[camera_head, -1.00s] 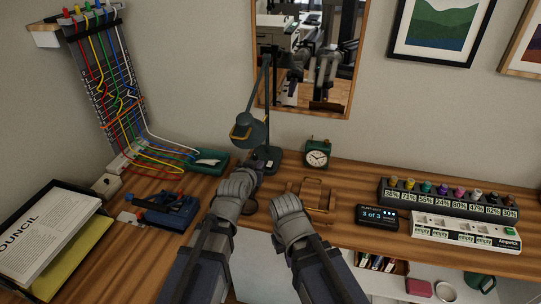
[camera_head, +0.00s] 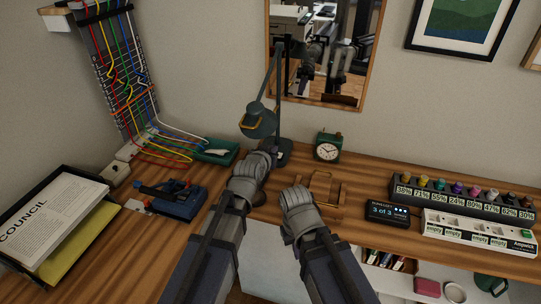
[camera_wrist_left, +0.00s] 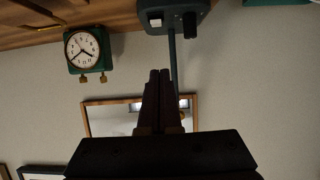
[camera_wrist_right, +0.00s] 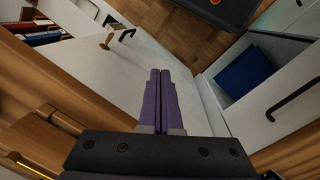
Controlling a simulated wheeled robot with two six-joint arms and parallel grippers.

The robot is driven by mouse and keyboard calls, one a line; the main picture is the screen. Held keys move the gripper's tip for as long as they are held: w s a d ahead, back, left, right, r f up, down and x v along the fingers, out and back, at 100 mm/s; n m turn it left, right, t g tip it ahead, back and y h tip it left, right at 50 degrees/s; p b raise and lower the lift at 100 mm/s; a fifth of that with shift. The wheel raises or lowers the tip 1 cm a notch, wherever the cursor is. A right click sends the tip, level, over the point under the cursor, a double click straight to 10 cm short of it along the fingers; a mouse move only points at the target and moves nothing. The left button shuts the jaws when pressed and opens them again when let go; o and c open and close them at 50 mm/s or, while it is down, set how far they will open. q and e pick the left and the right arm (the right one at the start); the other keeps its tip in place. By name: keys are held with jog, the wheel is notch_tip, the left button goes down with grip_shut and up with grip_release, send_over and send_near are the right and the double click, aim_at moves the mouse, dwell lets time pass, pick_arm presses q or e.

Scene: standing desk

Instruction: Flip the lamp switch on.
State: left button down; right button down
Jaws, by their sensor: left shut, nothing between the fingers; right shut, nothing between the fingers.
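The dark green desk lamp has its shade (camera_head: 257,122) hanging to the left of its base (camera_head: 283,155). I see no light from the shade. In the left wrist view the lamp base (camera_wrist_left: 172,12) is at the top, with a dark knob-like part (camera_wrist_left: 190,25) on it; I cannot tell whether this is the switch or how it is set. My left gripper (camera_head: 267,154) is shut and empty, close to the base; its fingertips (camera_wrist_left: 160,72) appear just beside the lamp pole, and contact cannot be told. My right gripper (camera_wrist_right: 158,72) is shut and empty near the desk's front edge.
A green clock (camera_head: 328,147) stands right of the lamp. A wooden stand (camera_head: 325,190) is beside my right gripper. A display (camera_head: 388,213) and power strip (camera_head: 480,233) are at right.

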pick_arm(q)
jog(key=b+x, duration=0.2)
jog(key=x, duration=0.4)
jog(key=shift+f, duration=0.15)
notch_tip(320, 180, down, 3)
jog(key=b, duration=0.3)
jog(key=shift+s+f, duration=0.1)
jog(key=shift+s, duration=0.05)
jog(key=shift+f+b, duration=0.4)
jog(key=shift+b, duration=0.1)
jog(key=shift+s+a+f+b, duration=0.1)
jog(key=shift+s+f+b, duration=0.2)
jog(key=shift+f+b, duration=0.2)
jog(key=shift+r, duration=0.2)
jog(key=shift+r+p, duration=0.7)
jog(key=shift+p, duration=0.15)
